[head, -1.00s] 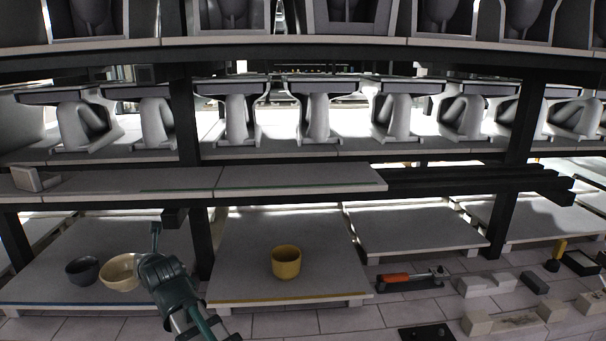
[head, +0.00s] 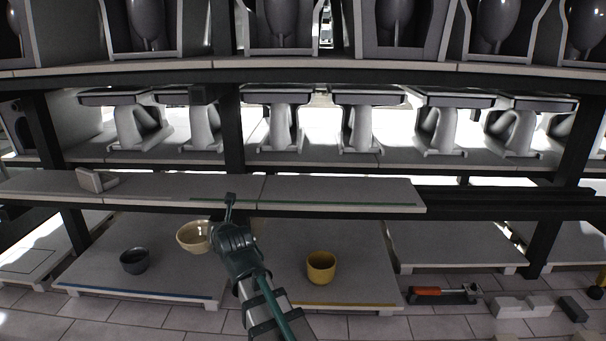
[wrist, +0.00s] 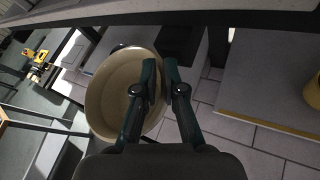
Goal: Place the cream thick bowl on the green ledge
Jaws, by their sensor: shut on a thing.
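The cream thick bowl (head: 193,236) is held upright or nearly so by its right rim, above the lower left board in the head view. My gripper (head: 229,208) is shut on that rim. In the wrist view the bowl (wrist: 108,95) lies left of and behind the fingers (wrist: 159,68), with one finger across its inside. The green ledge (head: 340,190) is the grey shelf slab with a green line along its front edge. It is above and to the right of the bowl in the head view, and its top is bare.
A dark grey bowl (head: 134,260) stands on the blue-edged board (head: 90,280). A yellow pot (head: 321,267) stands on the yellow-edged board. A small grey block (head: 96,180) sits on the shelf's left part. A dark post (head: 234,135) rises behind the ledge.

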